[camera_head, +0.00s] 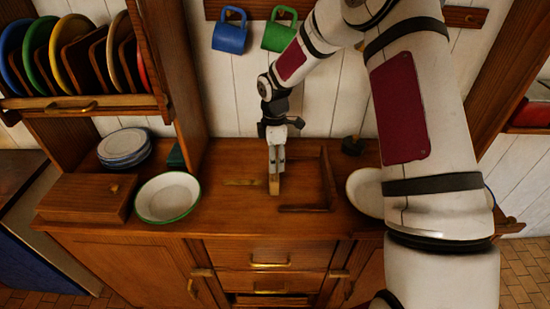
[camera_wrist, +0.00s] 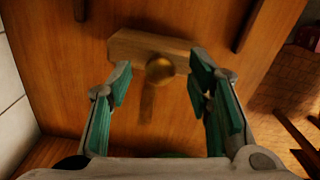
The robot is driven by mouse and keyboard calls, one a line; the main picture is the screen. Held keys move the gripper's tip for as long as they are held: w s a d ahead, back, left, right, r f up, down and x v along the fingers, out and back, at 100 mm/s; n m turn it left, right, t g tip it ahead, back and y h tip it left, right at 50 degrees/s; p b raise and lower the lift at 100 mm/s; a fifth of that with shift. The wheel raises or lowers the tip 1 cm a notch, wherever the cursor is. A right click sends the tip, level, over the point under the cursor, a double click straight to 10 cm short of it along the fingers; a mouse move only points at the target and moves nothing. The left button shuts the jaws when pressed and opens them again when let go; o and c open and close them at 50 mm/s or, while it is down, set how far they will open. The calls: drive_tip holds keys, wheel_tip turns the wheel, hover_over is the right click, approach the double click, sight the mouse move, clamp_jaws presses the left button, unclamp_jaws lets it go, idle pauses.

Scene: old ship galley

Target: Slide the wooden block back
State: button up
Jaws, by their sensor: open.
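The wooden block (camera_wrist: 125,45) is light brown with a round brass knob (camera_wrist: 160,68) on it. In the head view the block (camera_head: 274,186) stands on the counter directly below my gripper (camera_head: 276,160). In the wrist view my gripper (camera_wrist: 160,82) is open, with one green-padded finger on each side of the knob. The block lies at and just beyond the fingertips. I cannot tell whether the fingers touch it.
An L-shaped wooden rail (camera_head: 326,182) is fixed on the counter (camera_head: 225,215) right of the block. A thin light strip (camera_head: 242,182) lies to its left. A green-rimmed white bowl (camera_head: 167,197) stands further left, another bowl (camera_head: 362,191) at right, partly behind my arm. Mugs (camera_head: 229,32) hang above.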

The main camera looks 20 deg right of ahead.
drive_tip(key=shift+f, duration=0.1)
clamp_jaws()
drive_tip(key=w+a+b, duration=0.2)
drive_tip(key=a+b, duration=0.1)
drive_tip(key=a, duration=0.4)
drive_tip(key=w+a+b, duration=0.3)
drive_tip(key=a+b, duration=0.1)
drive_tip(key=a, duration=0.4)
drive_tip(key=shift+a, duration=0.15)
unclamp_jaws()
wheel_tip(320, 180, up, 12)
idle(0.3)
